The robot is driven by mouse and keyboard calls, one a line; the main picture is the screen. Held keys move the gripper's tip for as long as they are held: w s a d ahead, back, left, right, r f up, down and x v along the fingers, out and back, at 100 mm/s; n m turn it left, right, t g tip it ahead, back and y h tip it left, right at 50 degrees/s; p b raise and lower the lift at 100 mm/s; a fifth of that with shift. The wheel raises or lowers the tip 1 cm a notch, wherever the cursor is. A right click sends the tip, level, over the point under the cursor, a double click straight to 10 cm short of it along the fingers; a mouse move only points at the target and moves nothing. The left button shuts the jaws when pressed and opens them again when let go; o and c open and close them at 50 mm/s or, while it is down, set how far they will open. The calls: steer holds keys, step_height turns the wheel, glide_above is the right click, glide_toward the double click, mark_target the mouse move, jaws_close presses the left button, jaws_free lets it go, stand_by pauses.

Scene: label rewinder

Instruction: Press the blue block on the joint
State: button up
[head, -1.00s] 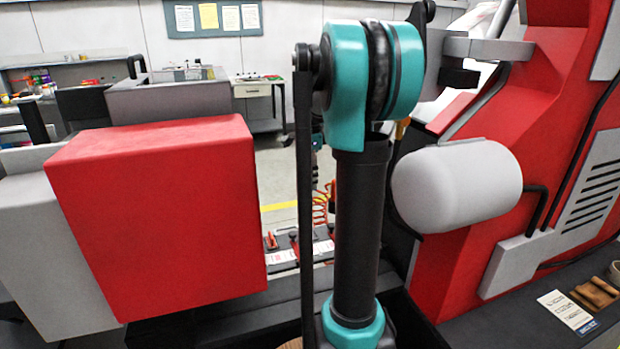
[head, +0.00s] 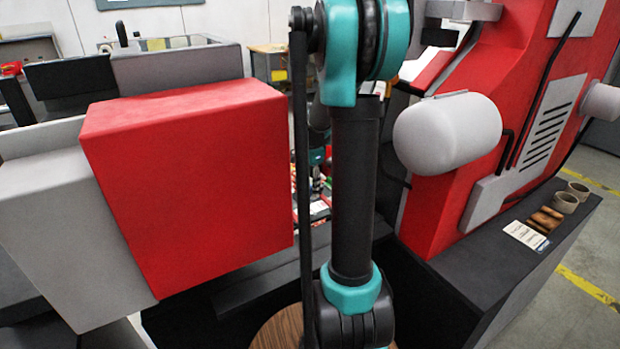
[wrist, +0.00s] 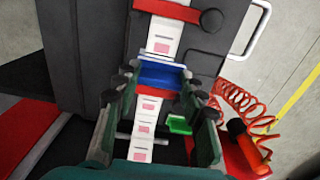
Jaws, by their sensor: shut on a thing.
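In the wrist view, the blue block (wrist: 161,75) sits between the fingertips of my gripper (wrist: 159,88), which is shut on it. The block lies across a white label strip (wrist: 145,122) with pink labels. The strip runs over a dark bed and shows above and below the block. I cannot tell whether the block touches the strip, and no separate joint line can be made out. A small green piece (wrist: 180,125) shows between the fingers, below the block. In the head view, my arm hides most of the work area, and the block cannot be seen.
A red coiled hose (wrist: 238,105) lies just right of my gripper. A metal handle (wrist: 254,30) stands at upper right. In the head view, a large red box (head: 185,185) stands left of my arm, and a grey cylinder (head: 447,134) on a red machine stands right.

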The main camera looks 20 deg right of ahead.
mark_target(311, 209)
steer(key=shift+f, duration=1.5)
steer(key=shift+f, duration=0.85)
steer(key=shift+f, duration=0.3)
steer(key=shift+f, duration=0.7)
stand_by(1.7)
steer(key=shift+r, duration=2.5)
steer(key=shift+r, duration=0.1)
steer(key=shift+r, duration=1.4)
